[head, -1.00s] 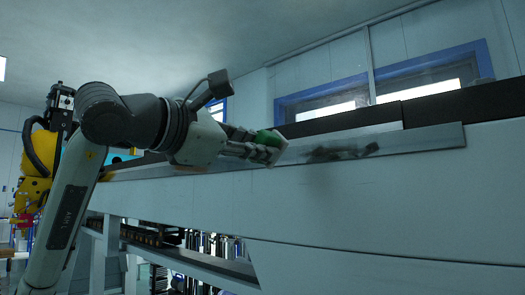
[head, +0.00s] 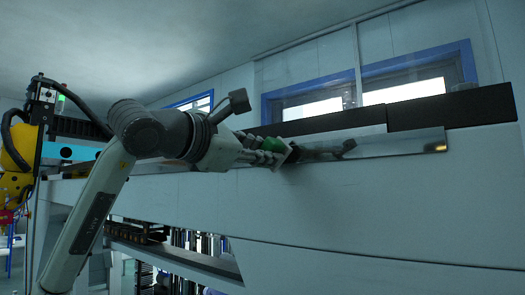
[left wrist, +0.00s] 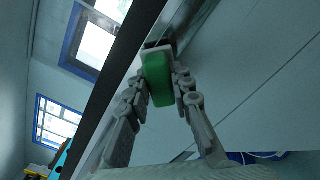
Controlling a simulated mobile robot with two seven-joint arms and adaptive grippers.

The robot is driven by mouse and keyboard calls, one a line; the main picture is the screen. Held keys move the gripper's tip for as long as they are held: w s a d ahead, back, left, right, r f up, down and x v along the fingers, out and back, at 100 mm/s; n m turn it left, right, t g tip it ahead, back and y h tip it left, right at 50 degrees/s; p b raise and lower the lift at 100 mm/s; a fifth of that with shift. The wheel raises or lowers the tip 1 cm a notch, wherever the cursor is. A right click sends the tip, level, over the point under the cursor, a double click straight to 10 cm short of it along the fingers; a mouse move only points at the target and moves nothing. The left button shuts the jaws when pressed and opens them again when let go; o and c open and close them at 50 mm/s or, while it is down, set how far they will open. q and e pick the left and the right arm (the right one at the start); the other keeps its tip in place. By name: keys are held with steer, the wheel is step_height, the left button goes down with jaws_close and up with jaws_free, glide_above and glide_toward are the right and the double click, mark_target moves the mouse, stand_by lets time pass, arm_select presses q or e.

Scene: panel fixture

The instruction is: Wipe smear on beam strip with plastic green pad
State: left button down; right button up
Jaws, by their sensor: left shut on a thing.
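The beam strip (head: 405,145) is a thin metallic band along the pale panel in the head view. A dark smear (head: 330,152) lies on its middle part. My left gripper (head: 274,153) is shut on the green pad (head: 271,144), whose pale front face is at the smear's left end. I cannot tell whether it touches the strip. In the left wrist view the green pad (left wrist: 158,78) sits between both fingers, with the dark smear (left wrist: 157,45) just beyond it and the strip (left wrist: 198,22) running up and right. My right gripper is not in view.
A black rail (head: 450,108) runs just above the strip. Blue-framed windows (head: 415,75) are in the wall behind. The pale panel (head: 380,200) below the strip is clear. Yellow machinery (head: 15,165) stands at the far left.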

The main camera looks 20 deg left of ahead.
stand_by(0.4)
arm_select(q)
steer(key=shift+x, duration=0.9)
